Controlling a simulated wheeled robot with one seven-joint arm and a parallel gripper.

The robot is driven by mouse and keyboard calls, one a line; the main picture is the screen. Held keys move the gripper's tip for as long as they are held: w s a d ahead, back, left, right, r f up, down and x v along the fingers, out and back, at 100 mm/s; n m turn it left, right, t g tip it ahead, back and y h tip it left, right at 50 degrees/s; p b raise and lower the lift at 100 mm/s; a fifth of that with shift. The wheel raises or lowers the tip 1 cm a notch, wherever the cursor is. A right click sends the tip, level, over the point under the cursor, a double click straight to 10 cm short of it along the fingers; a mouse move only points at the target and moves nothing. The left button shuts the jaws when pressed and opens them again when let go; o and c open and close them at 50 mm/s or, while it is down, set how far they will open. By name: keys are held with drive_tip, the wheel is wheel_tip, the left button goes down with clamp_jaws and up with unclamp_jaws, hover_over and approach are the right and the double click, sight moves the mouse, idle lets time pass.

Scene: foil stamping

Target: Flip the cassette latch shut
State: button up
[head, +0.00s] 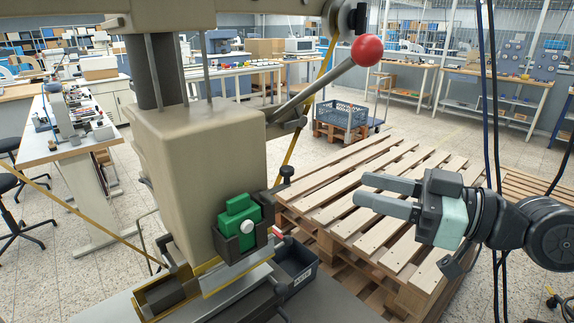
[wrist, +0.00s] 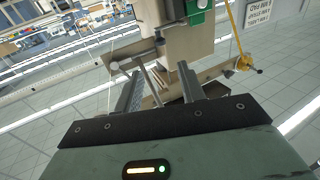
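The green cassette (head: 238,212) sits in a dark holder (head: 232,245) on the lower front of the beige stamping press (head: 205,150). A pale round knob (head: 247,227) shows on its front. I cannot clearly tell which part is the latch or how it stands. In the wrist view part of the green cassette (wrist: 197,8) shows at the top edge, beyond the fingers. My gripper (head: 360,190) is right of the cassette, well apart from it, over the pallet in the picture. Its two fingers are spread with nothing between them, also in the wrist view (wrist: 160,80).
A lever with a red ball (head: 367,50) juts from the press, above and left of my gripper. A yellow foil strip (head: 310,103) runs beside it. A dark bin (head: 294,267) stands below the cassette. Wooden pallets (head: 375,190) lie behind; cables hang at right.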

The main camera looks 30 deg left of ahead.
sight(293, 170)
drive_tip(key=a+p, duration=0.1)
drive_tip(key=a, duration=0.3)
drive_tip(key=s+a+p, duration=0.1)
drive_tip(key=a, duration=0.3)
drive_tip(key=a+p, duration=0.2)
drive_tip(key=a, duration=0.2)
drive_tip(key=shift+s+a+r, duration=0.1)
drive_tip(key=shift+s+a, duration=0.15)
drive_tip(key=shift+a, duration=0.8)
drive_tip(key=shift+s, duration=0.1)
clamp_jaws()
